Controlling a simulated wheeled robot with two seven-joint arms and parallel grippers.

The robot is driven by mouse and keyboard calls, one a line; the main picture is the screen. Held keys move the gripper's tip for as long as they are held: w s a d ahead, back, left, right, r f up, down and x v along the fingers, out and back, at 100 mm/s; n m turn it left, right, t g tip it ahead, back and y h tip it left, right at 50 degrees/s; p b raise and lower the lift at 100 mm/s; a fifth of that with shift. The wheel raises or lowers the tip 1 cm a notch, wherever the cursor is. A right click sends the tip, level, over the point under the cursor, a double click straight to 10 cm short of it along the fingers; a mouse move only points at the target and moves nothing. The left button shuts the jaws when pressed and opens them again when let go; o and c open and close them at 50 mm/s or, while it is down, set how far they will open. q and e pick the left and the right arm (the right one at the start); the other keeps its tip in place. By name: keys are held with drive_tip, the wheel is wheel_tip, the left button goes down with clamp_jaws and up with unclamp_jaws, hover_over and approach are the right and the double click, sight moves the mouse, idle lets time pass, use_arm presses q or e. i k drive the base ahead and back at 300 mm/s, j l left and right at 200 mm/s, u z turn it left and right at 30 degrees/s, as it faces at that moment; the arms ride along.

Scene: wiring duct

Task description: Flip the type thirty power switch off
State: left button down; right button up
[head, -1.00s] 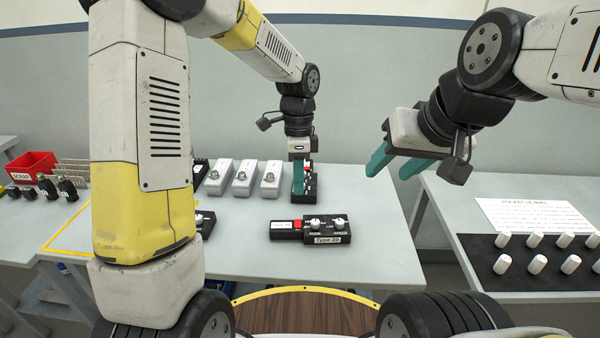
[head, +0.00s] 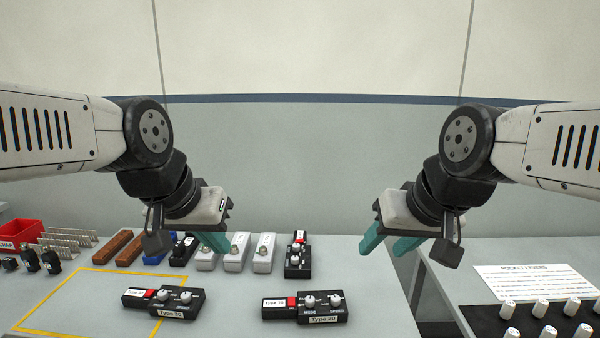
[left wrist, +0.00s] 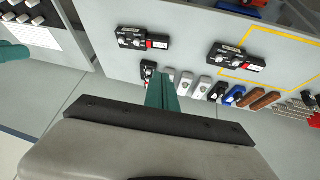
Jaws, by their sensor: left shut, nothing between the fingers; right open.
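Three black power switch boxes with white knobs and red switches are on the table. One (head: 298,260) stands at the back, end-on, with its red switch at the far end; its label is too small to read. The front middle one (head: 322,308) reads Type 20. The front left one (head: 176,302) has a label I cannot read surely. In the left wrist view they show as the back box (left wrist: 148,72), the Type 20 box (left wrist: 142,39) and the left box (left wrist: 235,57). My left gripper (head: 214,241) is shut and empty, raised left of the back box. My right gripper (head: 390,243) is open and empty, raised to its right.
A row of white boxes (head: 236,254) stands left of the back box, with brown blocks (head: 130,250) further left. A red scrap bin (head: 20,233) is at the far left. Yellow tape (head: 65,300) marks the left table area. A side table holds white pegs (head: 541,308).

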sight(149, 291)
drive_tip(key=u, duration=1.3)
drive_tip(key=i+u, duration=0.25)
drive_tip(key=l+u, duration=0.25)
drive_tip(key=j, duration=0.1)
